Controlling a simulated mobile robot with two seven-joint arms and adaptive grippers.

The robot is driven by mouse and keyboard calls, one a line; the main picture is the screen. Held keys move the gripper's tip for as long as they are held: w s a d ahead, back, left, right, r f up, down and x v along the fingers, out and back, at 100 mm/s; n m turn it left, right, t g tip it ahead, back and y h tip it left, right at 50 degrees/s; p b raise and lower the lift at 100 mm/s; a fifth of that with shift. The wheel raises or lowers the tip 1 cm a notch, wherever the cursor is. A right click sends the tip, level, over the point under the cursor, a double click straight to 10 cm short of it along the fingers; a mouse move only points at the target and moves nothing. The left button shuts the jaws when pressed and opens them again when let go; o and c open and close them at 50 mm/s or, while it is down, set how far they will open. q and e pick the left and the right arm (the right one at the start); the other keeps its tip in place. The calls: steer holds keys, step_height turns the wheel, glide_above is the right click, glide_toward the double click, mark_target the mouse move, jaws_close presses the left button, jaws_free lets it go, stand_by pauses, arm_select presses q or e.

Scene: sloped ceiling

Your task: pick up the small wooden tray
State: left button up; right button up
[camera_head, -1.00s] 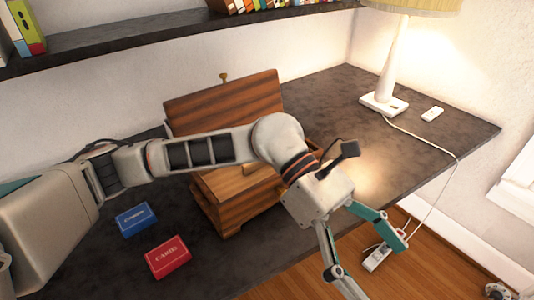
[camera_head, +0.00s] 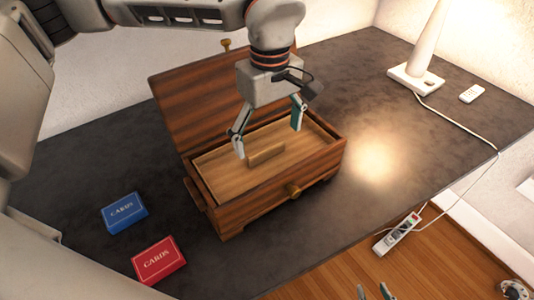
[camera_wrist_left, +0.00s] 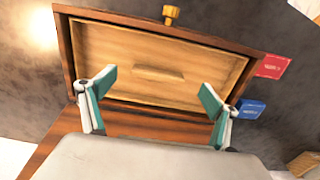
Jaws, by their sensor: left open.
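The small wooden tray (camera_head: 303,147) is a light-wood panel with a raised bar handle (camera_head: 266,155) across its middle. It sits inside an open dark-striped wooden box (camera_head: 268,208) on the desk. My left gripper (camera_head: 268,141) points down over the tray, its open fingers spread on either side above the handle, with nothing between them. In the left wrist view the tray (camera_wrist_left: 140,48) lies beyond the open fingertips (camera_wrist_left: 157,82). My right gripper (camera_head: 374,292) shows only as small tips at the bottom edge of the head view; its opening is unclear.
The raised box lid (camera_head: 195,95) stands behind the tray. A blue card box (camera_head: 124,213) and a red card box (camera_head: 158,261) lie left of the box.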

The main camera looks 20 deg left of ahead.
mark_target(267, 147)
arm_select(q)
steer(key=f, duration=0.5)
steer(key=shift+w+a+f, duration=0.15)
steer(key=shift+w+a, duration=0.2)
steer(key=shift+a, duration=0.05)
steer(key=c, duration=1.5)
